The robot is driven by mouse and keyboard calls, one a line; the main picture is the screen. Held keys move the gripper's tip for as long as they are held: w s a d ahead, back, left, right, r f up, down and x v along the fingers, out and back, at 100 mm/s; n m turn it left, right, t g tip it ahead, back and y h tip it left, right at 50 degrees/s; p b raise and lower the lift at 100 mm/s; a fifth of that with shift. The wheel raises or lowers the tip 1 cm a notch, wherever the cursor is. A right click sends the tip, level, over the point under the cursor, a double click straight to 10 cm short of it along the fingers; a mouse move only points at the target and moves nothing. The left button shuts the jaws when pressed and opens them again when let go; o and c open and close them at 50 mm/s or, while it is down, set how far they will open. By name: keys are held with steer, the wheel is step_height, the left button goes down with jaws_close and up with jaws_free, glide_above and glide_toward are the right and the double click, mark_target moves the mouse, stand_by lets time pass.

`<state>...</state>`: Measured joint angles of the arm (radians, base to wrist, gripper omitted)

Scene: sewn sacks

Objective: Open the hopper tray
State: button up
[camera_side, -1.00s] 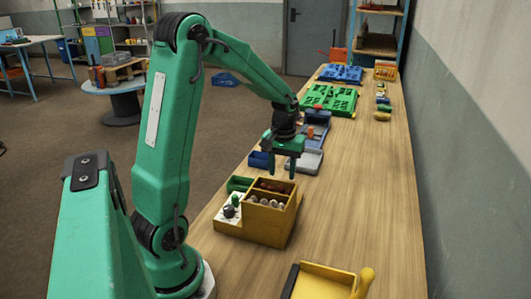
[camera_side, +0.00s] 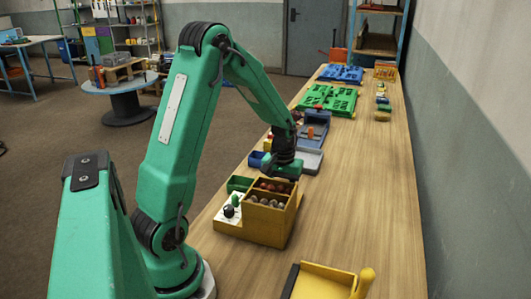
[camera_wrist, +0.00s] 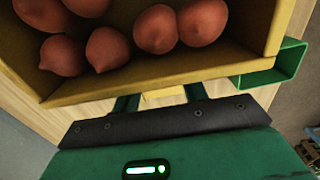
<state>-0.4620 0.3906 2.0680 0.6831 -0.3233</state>
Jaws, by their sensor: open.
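The yellow hopper box (camera_side: 266,221) stands on the bench in front of my arm, its upper compartment holding several reddish-brown sacks (camera_side: 275,186) and its lower front one several grey-white lumps (camera_side: 265,201). A green tray (camera_side: 239,183) sits at its left far side; a green open frame (camera_wrist: 287,62) also shows at the box's corner in the wrist view. My gripper (camera_wrist: 160,98) is low behind the box's far wall. Its two green fingers are apart, with a small yellow piece (camera_wrist: 165,96) showing between them. Contact cannot be told. In the side view the box hides the fingertips.
A white panel (camera_side: 230,213) with a green and a dark knob is at the box's left. A yellow tray with a round-ended handle (camera_side: 325,280) lies at the front. Behind my gripper are a grey-blue tray (camera_side: 309,160) and green panel (camera_side: 329,97).

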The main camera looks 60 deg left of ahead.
steer(key=shift+f, duration=0.7)
jaws_close()
steer(key=shift+w+a, duration=3.8)
jaws_free()
steer(key=shift+r, duration=0.1)
step_height(320, 180, up, 8)
